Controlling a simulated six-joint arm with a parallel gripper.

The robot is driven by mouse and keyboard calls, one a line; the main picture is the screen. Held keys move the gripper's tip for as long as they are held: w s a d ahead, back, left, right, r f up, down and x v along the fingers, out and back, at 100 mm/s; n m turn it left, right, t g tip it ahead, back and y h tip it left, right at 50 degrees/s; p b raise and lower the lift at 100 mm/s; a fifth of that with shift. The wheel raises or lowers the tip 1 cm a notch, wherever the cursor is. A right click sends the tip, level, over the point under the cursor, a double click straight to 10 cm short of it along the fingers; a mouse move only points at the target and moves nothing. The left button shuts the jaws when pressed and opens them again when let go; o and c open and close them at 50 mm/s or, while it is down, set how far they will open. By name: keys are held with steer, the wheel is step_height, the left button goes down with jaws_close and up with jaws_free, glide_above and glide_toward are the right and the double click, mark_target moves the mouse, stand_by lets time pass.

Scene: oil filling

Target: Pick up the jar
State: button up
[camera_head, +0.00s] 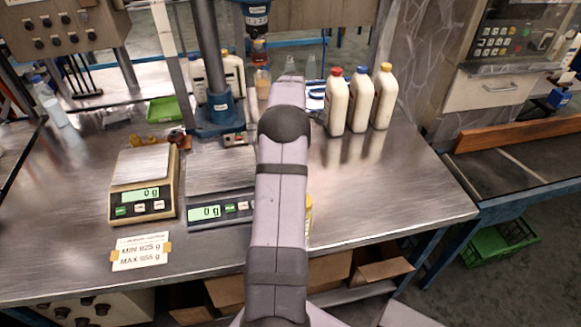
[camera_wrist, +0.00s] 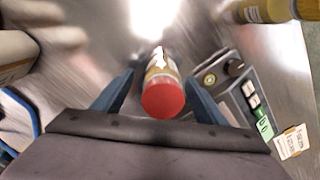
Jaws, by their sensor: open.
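A small jar (camera_wrist: 163,97) with a red lid and a pale yellowish label shows in the wrist view, seen from its lid end. My gripper (camera_wrist: 157,92) is open, with one blue finger on each side of the jar. Gaps show between the fingers and the jar, so it is not gripped. In the head view my arm covers the gripper and this jar. A yellow cylindrical container (camera_wrist: 262,10) is at the top right of the wrist view; a yellow object (camera_head: 309,216) also shows beside my arm in the head view.
Two scales, the left one (camera_head: 143,190) and a middle one (camera_head: 207,211), read 0 g. White bottles (camera_head: 337,105) with coloured caps stand right of my arm. A blue press (camera_head: 218,110) stands behind the middle scale. The steel table (camera_head: 400,195) is clear at front right.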

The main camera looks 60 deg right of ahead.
steer(key=shift+a+f+p, duration=0.2)
steer(key=shift+f+p, duration=0.55)
steer(key=shift+f, duration=1.55)
steer(key=c, duration=1.2)
